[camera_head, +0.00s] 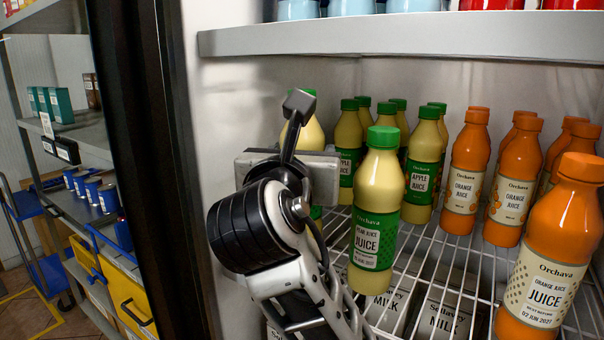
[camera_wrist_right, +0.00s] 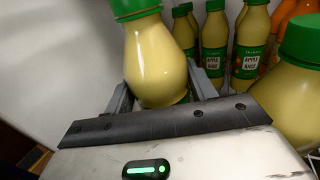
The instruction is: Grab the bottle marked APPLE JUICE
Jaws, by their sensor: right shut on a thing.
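My right gripper (camera_wrist_right: 157,85) is shut on a pale yellow bottle with a green cap (camera_wrist_right: 150,50) at the left end of the fridge shelf. In the head view this bottle (camera_head: 312,132) is mostly behind my gripper, and its label is hidden. Further bottles whose green labels read APPLE JUICE stand behind and to the right, one at the front of that group (camera_head: 423,165); they also show in the wrist view (camera_wrist_right: 213,50). A nearer green-capped bottle (camera_head: 378,205) stands right of my gripper; its label seems to read PEAR JUICE. My left gripper is out of view.
Orange juice bottles (camera_head: 467,175) fill the right side of the wire shelf (camera_head: 450,255). Milk cartons (camera_head: 440,315) stand below it. A white shelf edge (camera_head: 400,40) is above, and the fridge wall (camera_head: 225,100) is close on the left.

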